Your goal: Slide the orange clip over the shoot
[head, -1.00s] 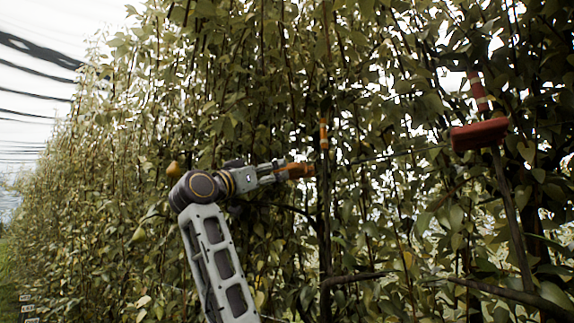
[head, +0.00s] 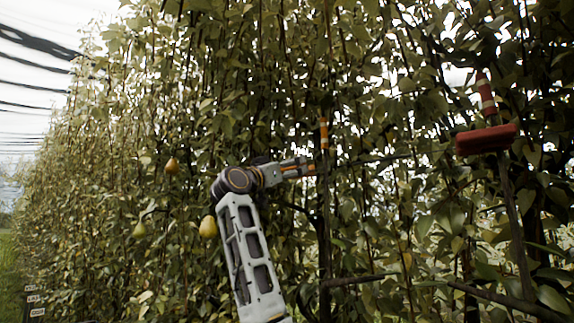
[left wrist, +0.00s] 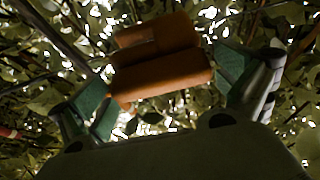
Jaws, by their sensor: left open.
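The orange clip (left wrist: 160,65) fills the upper middle of the left wrist view, a ridged block just beyond and between my fingers. My left gripper (left wrist: 172,92) is open, with green pads on either side of the clip. A gap shows between the clip and the right pad; contact at the left pad is unclear. In the head view my left gripper (head: 303,167) points right. A bit of the clip (head: 311,169) shows at its tip, beside an upright shoot with orange and pale bands (head: 324,136). Whether the clip touches the shoot is unclear. My right gripper is out of view.
Dense leaves and thin branches surround the gripper. A red block (head: 486,139) sits by a banded stem at right. A bare branch (head: 360,279) crosses below.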

